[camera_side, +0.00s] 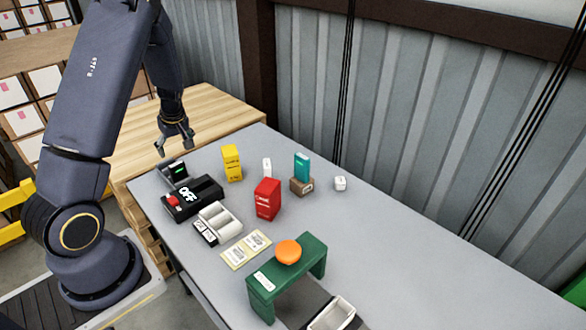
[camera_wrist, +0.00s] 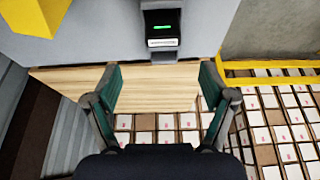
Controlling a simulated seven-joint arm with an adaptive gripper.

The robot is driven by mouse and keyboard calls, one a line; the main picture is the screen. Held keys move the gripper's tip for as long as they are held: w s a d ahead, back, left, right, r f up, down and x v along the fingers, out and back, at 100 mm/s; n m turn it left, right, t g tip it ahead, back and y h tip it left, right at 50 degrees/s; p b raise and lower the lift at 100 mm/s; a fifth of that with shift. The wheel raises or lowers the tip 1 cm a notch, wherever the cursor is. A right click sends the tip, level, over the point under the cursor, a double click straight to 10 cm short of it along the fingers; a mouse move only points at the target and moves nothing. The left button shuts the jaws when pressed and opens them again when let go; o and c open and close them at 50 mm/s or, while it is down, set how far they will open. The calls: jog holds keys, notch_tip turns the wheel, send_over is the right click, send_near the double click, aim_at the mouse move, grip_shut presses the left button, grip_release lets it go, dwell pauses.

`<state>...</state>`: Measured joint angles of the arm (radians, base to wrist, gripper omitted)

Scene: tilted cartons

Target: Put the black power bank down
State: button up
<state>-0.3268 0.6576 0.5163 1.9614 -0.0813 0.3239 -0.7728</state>
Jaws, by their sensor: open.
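A black block with a small green light bar, which looks like the black power bank (camera_side: 176,168), rests on a small grey stand (camera_side: 166,181) at the far left end of the table. In the wrist view the black power bank (camera_wrist: 160,22) shows its green bar and a pale label strip, beyond the fingertips. My gripper (camera_side: 175,146) is above it, apart from it. In the wrist view my gripper (camera_wrist: 160,76) has its fingers spread wide with nothing between them.
A black box marked OFF with a red button (camera_side: 193,197) stands close by the stand. A yellow carton (camera_side: 232,163), a red carton (camera_side: 267,199), a teal carton (camera_side: 302,166) and a green bench with an orange disc (camera_side: 288,251) stand farther along the grey table.

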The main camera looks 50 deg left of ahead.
jog(key=w+d+r+m+t+h, duration=0.15)
jog(key=d+r+m, duration=0.25)
jog(key=d+r, duration=0.55)
jog(key=w+d+r+m+t+h, duration=0.15)
jog(key=d+r+m, duration=0.45)
jog(key=d, duration=0.6)
jog(key=s+d+r+m+t, duration=0.1)
jog(key=s+d+r+m, duration=0.2)
jog(key=s+d, duration=0.3)
jog(key=s+d+r+m+t+h, duration=0.1)
jog(key=s+d+r+m, duration=0.2)
jog(key=s+d, duration=0.3)
jog(key=shift+s+d+r+m, duration=0.15)
jog(key=shift+d+r+m, duration=0.2)
jog(key=shift+m, duration=0.55)
